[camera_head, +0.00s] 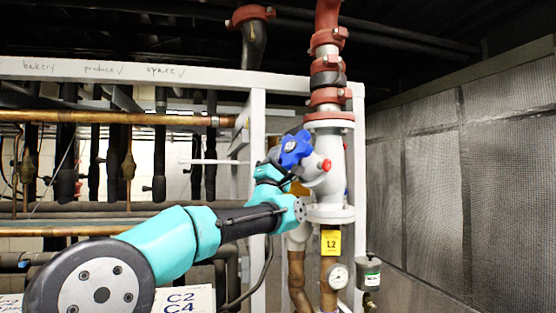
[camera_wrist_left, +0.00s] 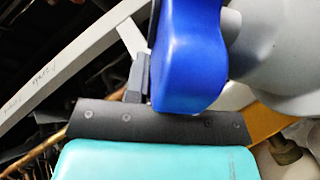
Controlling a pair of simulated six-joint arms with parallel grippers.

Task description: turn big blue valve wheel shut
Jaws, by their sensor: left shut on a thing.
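The big blue valve wheel (camera_head: 296,148) is lobed and sits on the front of the grey valve body (camera_head: 328,170) on the vertical pipe. My left gripper (camera_head: 279,156) reaches it from the left and is shut on it. In the left wrist view, a lobe of the blue wheel (camera_wrist_left: 190,60) fills the upper middle. One dark finger of the left gripper (camera_wrist_left: 146,80) lies against its left side; the other finger is hidden behind the wheel. My right gripper is in neither view.
A red knob (camera_head: 327,165) sits just right of the wheel. A yellow L2 tag (camera_head: 331,242) and a round gauge (camera_head: 338,277) are below. A white frame post (camera_head: 257,120) stands close to the left arm. A mesh panel (camera_head: 465,180) bounds the right side.

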